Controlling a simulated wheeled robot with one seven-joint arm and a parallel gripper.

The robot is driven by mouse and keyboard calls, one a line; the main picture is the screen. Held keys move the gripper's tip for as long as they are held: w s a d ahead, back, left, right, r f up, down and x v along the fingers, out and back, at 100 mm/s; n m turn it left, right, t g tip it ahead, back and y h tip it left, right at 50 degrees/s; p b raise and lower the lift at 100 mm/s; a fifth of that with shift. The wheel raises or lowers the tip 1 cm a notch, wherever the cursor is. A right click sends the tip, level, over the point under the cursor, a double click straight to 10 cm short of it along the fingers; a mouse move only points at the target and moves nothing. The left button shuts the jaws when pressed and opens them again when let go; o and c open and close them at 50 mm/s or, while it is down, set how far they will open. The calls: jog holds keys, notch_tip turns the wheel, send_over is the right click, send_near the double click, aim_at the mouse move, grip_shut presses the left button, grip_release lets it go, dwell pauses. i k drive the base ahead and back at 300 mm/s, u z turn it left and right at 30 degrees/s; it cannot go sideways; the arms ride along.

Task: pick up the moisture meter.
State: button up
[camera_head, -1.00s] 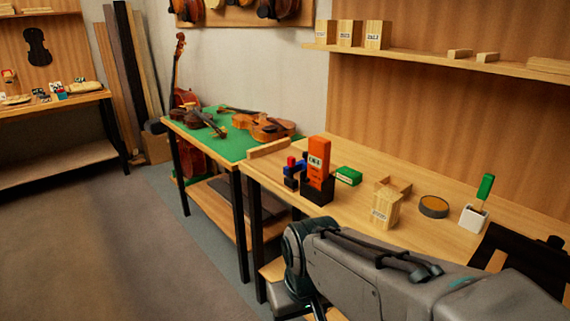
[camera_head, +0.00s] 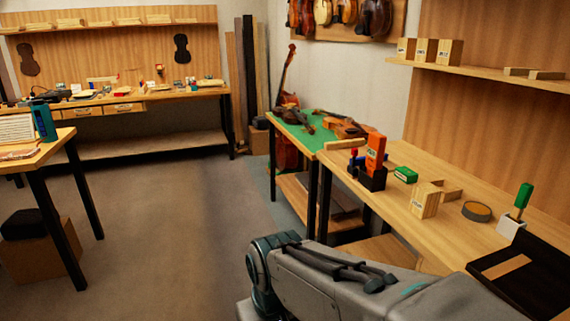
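No object can be read for certain as the moisture meter. An upright orange device (camera_head: 376,151) stands in a black holder (camera_head: 372,178) on the right bench. A dark teal handheld-looking device (camera_head: 44,122) stands upright on the table at the left edge. Both are too small to identify surely. My grey arm reaches in from the bottom right, in front of the right bench. My gripper is not visible, and nothing shows in its grasp.
Violins lie on a green-topped table (camera_head: 292,130). A long workbench (camera_head: 190,93) stands at the back. Open floor (camera_head: 170,215) lies between.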

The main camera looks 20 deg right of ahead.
aim_at(376, 148)
jog(key=u, duration=0.5)
jog(key=k, duration=0.65)
jog(key=u, duration=0.1)
jog(key=i, duration=1.45)
jog(key=z, duration=1.1)
jog(key=i, duration=1.05)
jog(key=z, duration=1.65)
jog(key=i, duration=0.5)
jog(key=z, duration=0.45)
